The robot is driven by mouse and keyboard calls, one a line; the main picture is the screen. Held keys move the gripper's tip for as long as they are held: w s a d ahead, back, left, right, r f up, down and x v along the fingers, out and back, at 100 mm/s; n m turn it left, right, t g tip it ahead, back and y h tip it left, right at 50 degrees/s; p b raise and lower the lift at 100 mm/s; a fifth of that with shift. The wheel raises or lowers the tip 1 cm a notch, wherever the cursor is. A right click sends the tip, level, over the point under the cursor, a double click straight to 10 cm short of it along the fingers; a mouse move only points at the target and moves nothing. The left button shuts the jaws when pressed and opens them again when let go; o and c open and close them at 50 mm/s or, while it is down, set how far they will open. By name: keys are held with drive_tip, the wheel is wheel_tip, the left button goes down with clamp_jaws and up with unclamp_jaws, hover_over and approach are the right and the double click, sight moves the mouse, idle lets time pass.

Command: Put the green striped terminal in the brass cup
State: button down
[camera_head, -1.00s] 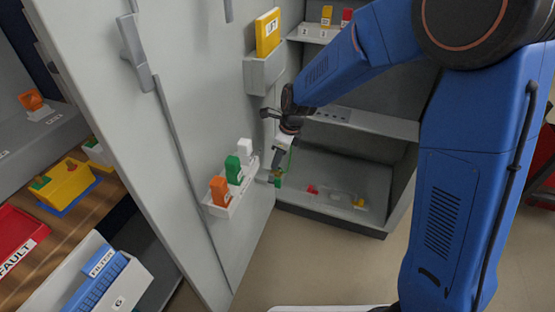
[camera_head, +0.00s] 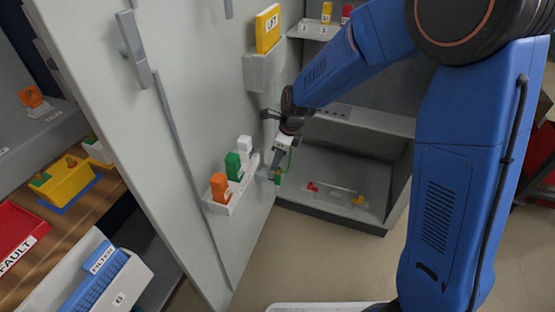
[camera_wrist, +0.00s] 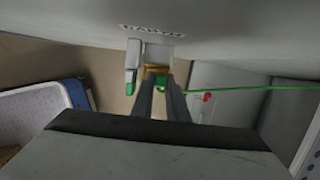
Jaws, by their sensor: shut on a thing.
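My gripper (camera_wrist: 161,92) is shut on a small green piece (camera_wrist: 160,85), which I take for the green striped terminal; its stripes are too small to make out. A thin green wire (camera_wrist: 250,89) runs from it to the right. Brass-coloured metal (camera_wrist: 157,68), likely the brass cup, shows just beyond the fingertips under a white block. I cannot tell whether the terminal is in it or only near it. In the head view my gripper (camera_head: 277,172) points down beside the open cabinet door, and its tips hide most of the terminal.
A white door rack (camera_head: 222,206) holds an orange, a green and a white block left of my gripper. A yellow box (camera_head: 267,30) stands in a door holder above. The cabinet floor (camera_head: 330,180) bears small red and yellow parts. A white-and-green piece (camera_wrist: 131,68) sits close left of my fingers.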

drive_tip(key=shift+f, duration=0.15)
drive_tip(key=c, duration=1.7)
unclamp_jaws()
drive_tip(key=shift+o, duration=0.2)
drive_tip(key=v, duration=0.7)
drive_tip(key=shift+d, duration=0.1)
